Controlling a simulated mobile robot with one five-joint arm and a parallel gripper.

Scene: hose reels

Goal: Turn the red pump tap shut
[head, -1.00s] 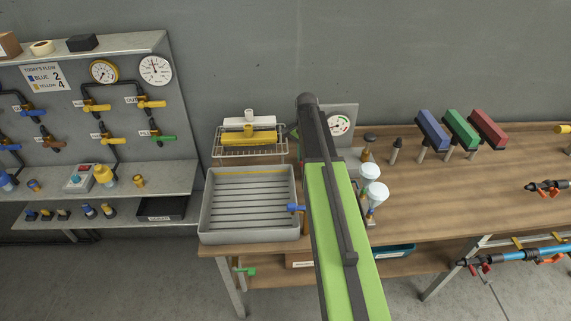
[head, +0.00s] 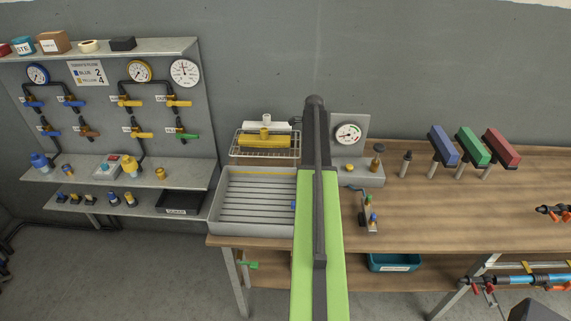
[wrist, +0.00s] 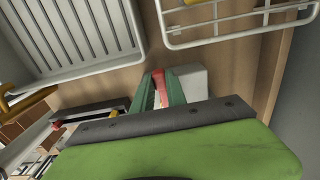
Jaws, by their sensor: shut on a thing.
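In the wrist view my gripper (wrist: 159,80) has its two green fingers closed around a red part (wrist: 159,88), which looks like the handle of the red pump tap. The red part stands between the fingers, beside a pale box-shaped block (wrist: 193,83). The tap's body and how far it is turned are hidden by the fingers. In the head view my own green and dark arm covers the gripper and the red tap.
A grey ribbed tray (head: 216,222) is left of my arm, with a wire rack (head: 240,149) behind it. A gauge panel (head: 347,134) and a small fitting (head: 368,212) stand to the right. The bench's middle right (head: 450,210) is clear.

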